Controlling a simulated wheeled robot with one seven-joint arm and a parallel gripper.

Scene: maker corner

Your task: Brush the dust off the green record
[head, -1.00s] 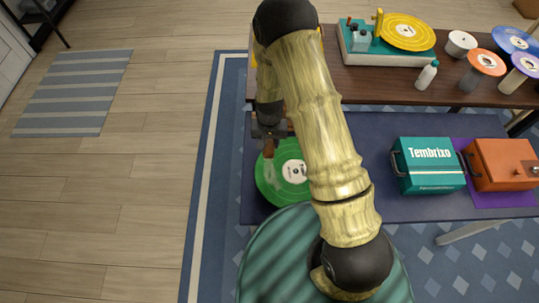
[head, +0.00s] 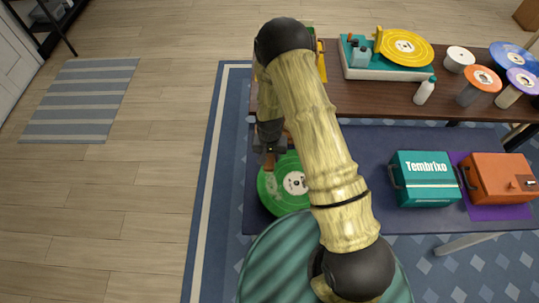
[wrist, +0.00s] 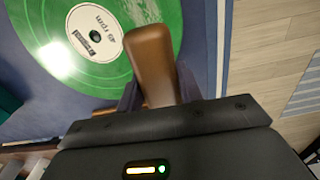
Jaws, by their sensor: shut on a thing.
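The green record (head: 275,190) with a white label lies flat on the dark blue table. It also shows in the wrist view (wrist: 25,25). My gripper (head: 269,150) is shut on the brown wooden handle of the brush (wrist: 152,60), over the record's upper left edge in the head view. The brush's bristles are hidden, so I cannot tell whether they touch the record. Pale patches show on the record in the wrist view; I cannot tell dust from glare. My arm covers part of the record's right side in the head view.
A teal Tembrixo box (head: 424,190) and an orange box (head: 498,172) stand to the right. Behind, a brown table (head: 380,98) holds a turntable with a yellow record (head: 400,45), a white bottle (head: 424,91) and several discs on stands.

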